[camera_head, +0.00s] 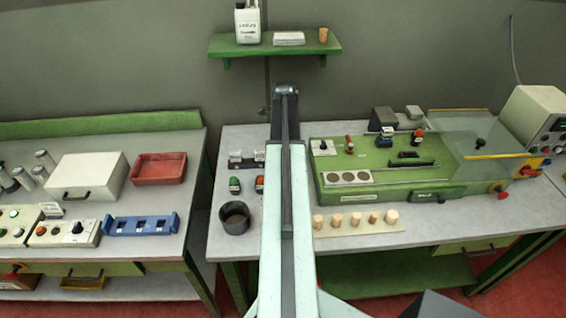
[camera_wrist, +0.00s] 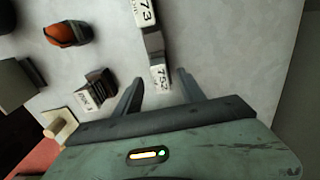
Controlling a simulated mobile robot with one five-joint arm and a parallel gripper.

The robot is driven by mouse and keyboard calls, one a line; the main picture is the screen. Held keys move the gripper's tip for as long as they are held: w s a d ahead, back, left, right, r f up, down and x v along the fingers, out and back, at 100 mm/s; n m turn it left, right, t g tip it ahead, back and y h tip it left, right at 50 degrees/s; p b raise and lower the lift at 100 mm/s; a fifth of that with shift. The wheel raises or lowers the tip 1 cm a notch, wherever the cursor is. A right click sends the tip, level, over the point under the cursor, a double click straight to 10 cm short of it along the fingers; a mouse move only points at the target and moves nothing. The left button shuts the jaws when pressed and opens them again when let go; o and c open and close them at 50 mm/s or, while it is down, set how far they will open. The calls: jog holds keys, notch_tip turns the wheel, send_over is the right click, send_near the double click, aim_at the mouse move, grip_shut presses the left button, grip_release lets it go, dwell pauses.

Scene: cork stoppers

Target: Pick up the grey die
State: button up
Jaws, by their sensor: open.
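No thing in view shows clearly as the grey die. In the wrist view a grey block (camera_wrist: 153,42) lies between two white numbered faces; I cannot tell if it is the die. The nearer white face (camera_wrist: 160,76), marked 75.2, lies just ahead of the fingertips. A dark ribbed block (camera_wrist: 99,84) with a white label sits to the left of the fingers. My gripper (camera_wrist: 161,88) is open, with nothing seen held between its fingers. In the head view my arm hides the gripper and part of the table.
An orange-topped knob (camera_wrist: 66,34) lies upper left in the wrist view. In the head view a black cup (camera_head: 235,218) stands left of my arm. Several corks on a pale strip (camera_head: 345,231) and a green machine base (camera_head: 400,178) are to its right. A green shelf (camera_head: 260,50) hangs behind.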

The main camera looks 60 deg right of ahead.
notch_tip(320, 180, down, 3)
jog(key=shift+f+b, duration=0.1)
jog(key=shift+b, duration=0.7)
jog(key=shift+r, duration=0.3)
grip_shut()
notch_tip(320, 180, up, 10)
jog(key=p, duration=1)
jog(key=shift+r+p, duration=0.1)
jog(key=shift+p, duration=0.25)
